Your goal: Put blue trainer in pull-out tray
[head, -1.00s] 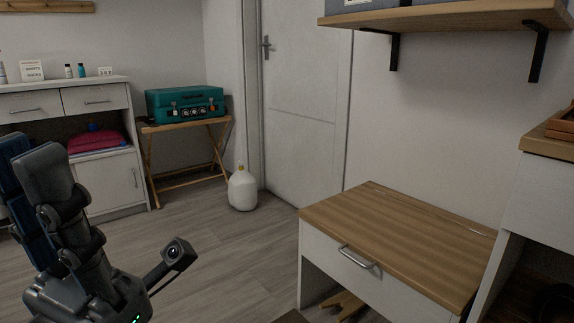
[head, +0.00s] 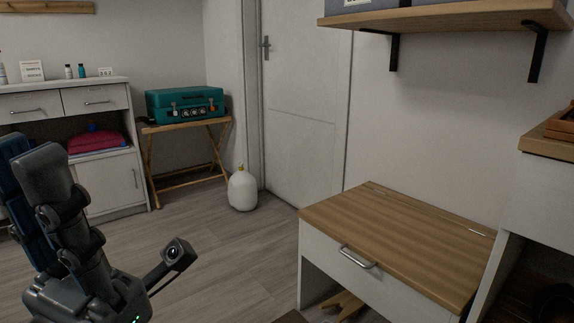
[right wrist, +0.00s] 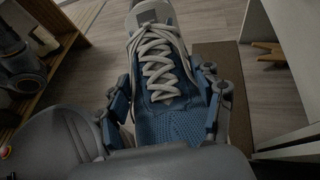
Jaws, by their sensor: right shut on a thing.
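The blue trainer (right wrist: 165,112), with pale laces, fills the middle of the right wrist view. My right gripper (right wrist: 168,98) is shut on it, with one finger on each side of the shoe. The right gripper and the trainer are not in the head view. My left gripper (head: 30,178) stands upright at the lower left of the head view, clear of the furniture. Its finger gap is not clear. A low white cabinet with a wooden top has a handled front (head: 337,267), which looks shut. I cannot tell whether this front is the pull-out tray.
A slatted shelf (right wrist: 62,62) with dark footwear is at the left of the right wrist view. A brown mat (right wrist: 222,82) lies on the floor. A wooden object (head: 343,305) is under the low cabinet. A wall shelf (head: 455,14) hangs above. The middle floor is clear.

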